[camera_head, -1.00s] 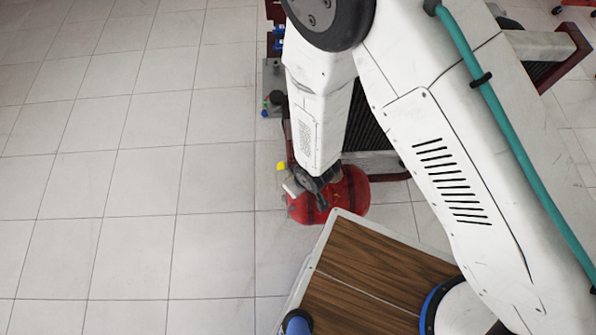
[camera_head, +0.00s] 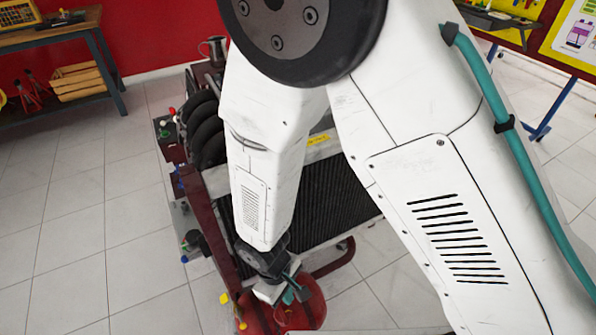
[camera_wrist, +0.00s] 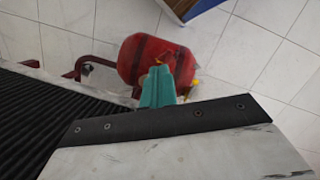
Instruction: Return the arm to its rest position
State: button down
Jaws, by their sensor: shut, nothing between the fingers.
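My white arm fills the middle and right of the head view and reaches down to my gripper (camera_head: 292,292). The gripper's teal fingers are together and hold nothing; they also show in the wrist view (camera_wrist: 158,88). The gripper is in front of a red tank (camera_head: 310,312) low on the engine trainer in the picture. The tank also shows in the wrist view (camera_wrist: 135,58) just beyond the fingertips. I cannot tell the gap between them. My arm hides part of the trainer.
The engine trainer with its black radiator (camera_head: 335,200) and dark red frame (camera_head: 210,225) stands behind my arm. A workbench (camera_head: 50,38) stands at the back left by a red wall, with a wooden crate (camera_head: 80,80) below. The tiled floor at left is clear.

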jog(key=w+d+r+m, duration=0.25)
jog(key=d+r, duration=0.35)
jog(key=r, duration=0.7)
jog(key=s+d+r+m+t+y, duration=0.1)
jog(key=s+d+r+m, duration=0.2)
jog(key=d+r, duration=0.8)
jog(key=s+d+r+m+t+y, duration=0.1)
jog(key=s+d+r+m, duration=0.2)
jog(key=d+r, duration=0.9)
jog(key=shift+d+r+m+t, duration=0.15)
jog(key=shift+r+m+t, duration=0.15)
jog(key=shift+r+m, duration=1.35)
jog(key=shift+r, duration=0.1)
